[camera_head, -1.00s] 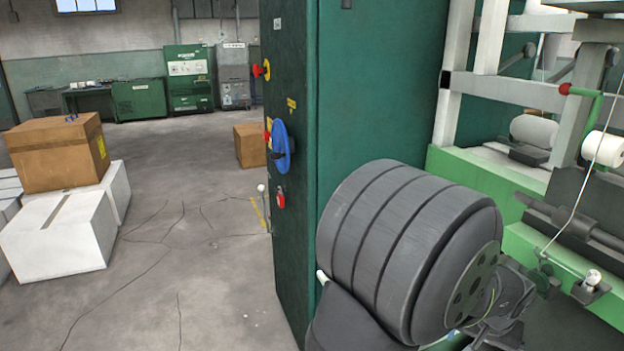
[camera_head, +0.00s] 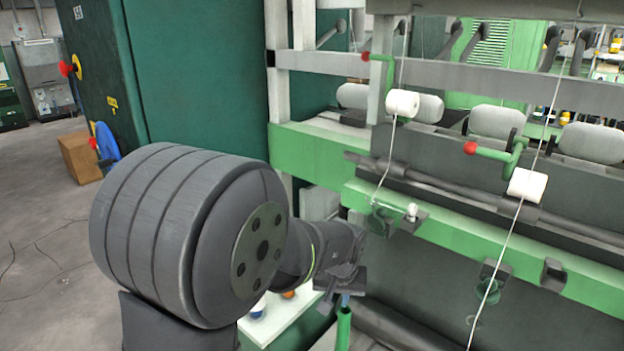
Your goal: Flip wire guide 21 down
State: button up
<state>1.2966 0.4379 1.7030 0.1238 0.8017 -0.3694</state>
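No number 21 is readable, so I cannot tell which guide is meant. A small curled wire guide (camera_head: 382,218) hangs by the green rail, with the left yarn running down to it. Another wire guide (camera_head: 476,320) shows faintly at lower right by the second yarn; its exact pose is unclear. My gripper (camera_head: 345,292) is left of and below the first guide, apart from it. It is dark, small and partly hidden behind my own arm, so its finger opening cannot be made out.
White yarn rolls (camera_head: 402,103) and (camera_head: 527,185) sit by red-knobbed green levers. A green rail (camera_head: 450,235) with small brackets (camera_head: 553,275) crosses the machine. A green spindle top (camera_head: 344,322) stands just below my gripper. A green cabinet (camera_head: 200,75) stands at left; floor is open beyond.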

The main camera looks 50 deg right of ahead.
jog(key=shift+h, duration=0.4)
jog(key=w+d+r, duration=0.1)
jog(key=r, duration=0.3)
jog(key=w+r, duration=0.1)
jog(key=r, duration=0.3)
jog(key=w+d+r, duration=0.1)
jog(key=r, duration=0.3)
jog(key=shift+w+d, duration=0.25)
jog(key=shift+d, duration=0.05)
grip_shut()
jog(key=s+d+r+m+g+h, duration=0.1)
jog(key=s+r+m+h, duration=0.1)
jog(key=r, duration=1)
jog(key=s+d+r+m+g+h, duration=0.1)
jog(key=s+d+r+m+h, duration=0.1)
jog(key=r, duration=1)
jog(key=x, duration=0.3)
jog(key=a+x, duration=0.1)
jog(key=x, duration=0.2)
jog(key=f+x, duration=0.1)
jog(key=x, duration=0.2)
jog(key=shift+s+a+f, duration=0.1)
jog(key=shift+s+f, duration=0.2)
jog(key=shift+s, duration=0.1)
jog(key=shift+s+a+f, duration=0.15)
jog(key=shift+a+f, duration=0.4)
jog(key=shift+f, duration=0.2)
